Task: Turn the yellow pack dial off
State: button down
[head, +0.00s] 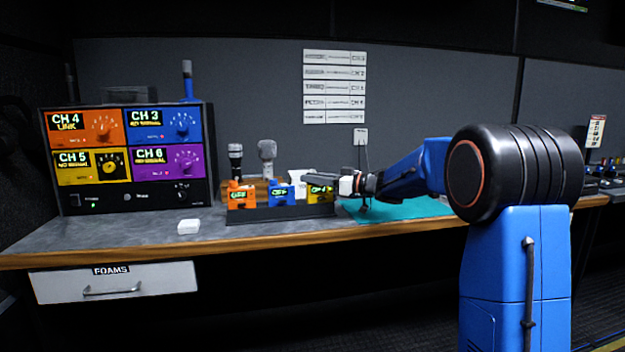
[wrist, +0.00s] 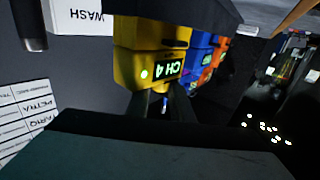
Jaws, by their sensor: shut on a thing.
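The yellow pack (head: 320,194) stands at the right end of a dark rack (head: 285,213) on the desk. In the wrist view the yellow pack (wrist: 140,65) appears upside down, with a lit CH 4 display (wrist: 168,70) and a green light. My gripper (head: 318,177) comes in from the right, just above this pack. In the wrist view my gripper (wrist: 163,105) has its fingers close together at the pack's top end, where they are shut on the dial. The dial is mostly hidden between them, and its setting cannot be read.
The blue pack (head: 281,191) and the orange pack (head: 241,195) stand to the left in the rack. Microphones (head: 267,150) stand behind. A teal mat (head: 400,209) lies to the right.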

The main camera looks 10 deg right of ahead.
jog(key=n+g+y, duration=0.1)
jog(key=n+g, duration=0.1)
jog(key=g, duration=0.1)
jog(key=n+g+y, duration=0.2)
jog(key=n+g, duration=0.1)
jog(key=g, duration=0.1)
jog(key=shift+w+g+y, duration=0.1)
jog(key=shift+g+y, duration=0.2)
jog(key=shift+n+g, duration=1.9)
jog(key=shift+g, duration=0.8)
jog(key=shift+n+g, duration=0.3)
jog(key=shift+g, duration=0.2)
jog(key=c, duration=1.6)
grip_release()
jog(key=shift+o, duration=0.2)
